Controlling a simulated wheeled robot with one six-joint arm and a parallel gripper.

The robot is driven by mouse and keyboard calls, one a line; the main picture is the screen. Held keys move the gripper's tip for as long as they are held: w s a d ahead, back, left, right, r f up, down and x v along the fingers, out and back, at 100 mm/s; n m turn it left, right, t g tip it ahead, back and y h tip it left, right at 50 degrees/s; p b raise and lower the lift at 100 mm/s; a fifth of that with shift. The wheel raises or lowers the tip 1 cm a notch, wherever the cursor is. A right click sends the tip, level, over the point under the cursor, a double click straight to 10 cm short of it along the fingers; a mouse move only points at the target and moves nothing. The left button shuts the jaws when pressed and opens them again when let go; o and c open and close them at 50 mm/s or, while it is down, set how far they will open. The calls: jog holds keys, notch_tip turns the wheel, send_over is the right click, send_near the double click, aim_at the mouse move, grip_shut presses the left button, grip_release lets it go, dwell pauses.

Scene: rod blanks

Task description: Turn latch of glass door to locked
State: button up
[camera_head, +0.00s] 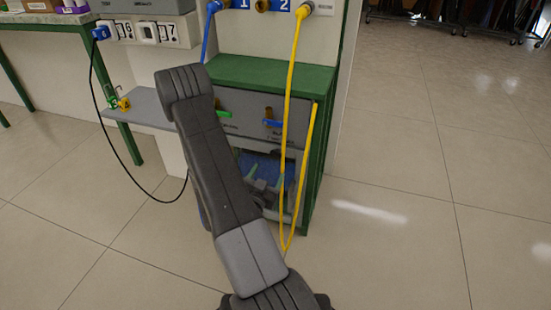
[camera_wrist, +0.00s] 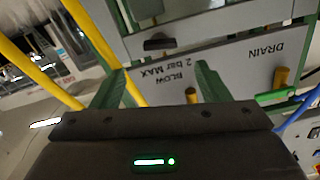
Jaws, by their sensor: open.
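The glass door's light frame (camera_wrist: 225,22) crosses the top of the wrist view, which shows the panel upside down. A short dark piece (camera_wrist: 158,44) on that frame looks like the latch; whether it is locked I cannot tell. My gripper (camera_wrist: 158,76) is open, its two green fingers spread to either side below the dark piece in the picture. I see nothing between the fingertips but panel, and no contact with the latch. In the head view, the door area (camera_head: 262,170) is low on the cabinet, partly hidden by my arm and the yellow hose.
The panel beside the door carries a DRAIN valve with a green handle (camera_wrist: 277,95) and a BLOW valve stem (camera_wrist: 190,95). The blue valve handle (camera_head: 272,123) shows in the head view. A yellow hose (camera_head: 290,150) hangs across the cabinet front. Floor at right is clear.

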aim_at(276, 156)
jog(key=b+x, duration=0.1)
jog(key=x, duration=0.7)
jog(key=shift+w+d, duration=0.1)
jog(key=shift+w, duration=0.2)
